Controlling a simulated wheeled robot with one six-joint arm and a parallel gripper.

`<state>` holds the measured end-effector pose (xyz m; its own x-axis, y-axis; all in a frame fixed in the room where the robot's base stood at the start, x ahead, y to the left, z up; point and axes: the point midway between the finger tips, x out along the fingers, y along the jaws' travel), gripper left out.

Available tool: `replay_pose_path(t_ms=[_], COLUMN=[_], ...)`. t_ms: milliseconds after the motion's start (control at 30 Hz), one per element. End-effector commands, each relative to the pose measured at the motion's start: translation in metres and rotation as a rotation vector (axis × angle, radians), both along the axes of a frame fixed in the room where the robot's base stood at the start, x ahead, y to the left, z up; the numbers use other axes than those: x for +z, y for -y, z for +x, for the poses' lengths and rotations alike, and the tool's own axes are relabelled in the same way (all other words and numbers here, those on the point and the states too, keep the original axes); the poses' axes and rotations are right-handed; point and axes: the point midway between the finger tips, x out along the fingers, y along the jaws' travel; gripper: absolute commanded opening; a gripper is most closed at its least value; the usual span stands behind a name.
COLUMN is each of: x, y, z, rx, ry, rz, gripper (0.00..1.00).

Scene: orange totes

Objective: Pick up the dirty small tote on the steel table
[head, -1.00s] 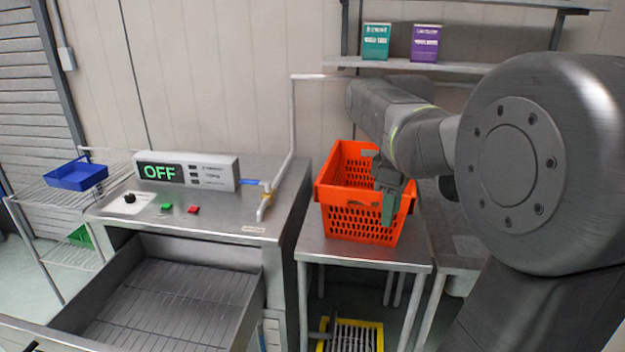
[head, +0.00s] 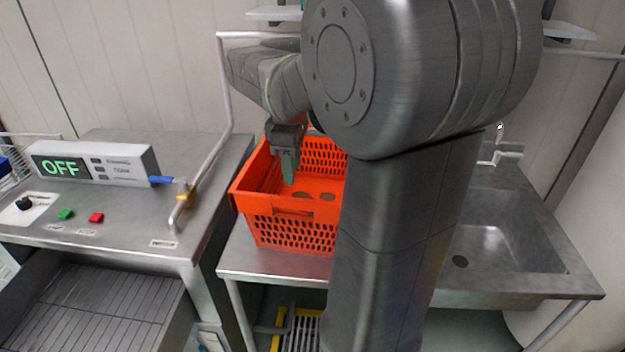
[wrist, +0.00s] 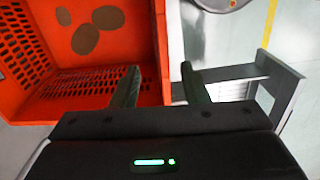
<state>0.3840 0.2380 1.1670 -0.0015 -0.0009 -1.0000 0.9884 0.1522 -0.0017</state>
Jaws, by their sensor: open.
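The orange small tote (head: 294,235) sits upright on the steel table (head: 262,265) in the head view, its right part hidden behind my arm. Brown stains show on its inside, and it also shows at the left of the wrist view (wrist: 147,60). My gripper (head: 289,165) points down at the tote's upper part. In the wrist view my gripper (wrist: 160,85) is open, with the tote's right wall between its two fingers. One finger is over the inside of the tote and the other is outside it. I cannot tell whether they touch the wall.
A machine with an OFF display (head: 62,168) and a pipe handle (head: 226,95) stands left of the table. A steel sink (head: 490,250) is on the right. A yellow-edged floor drain (head: 300,328) lies below the table. A wall shelf (head: 275,13) is above.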

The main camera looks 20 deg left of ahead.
Motion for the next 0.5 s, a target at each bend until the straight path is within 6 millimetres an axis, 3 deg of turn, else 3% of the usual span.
replay_pose_path(t_ms=[133,500], x=[-0.027,-0.062], y=[0.000,0.001], z=[0.000,-0.002], rx=[0.000,0.000], ry=[-0.002,-0.003], rz=[-0.002,-0.004], gripper=[0.41,0.41])
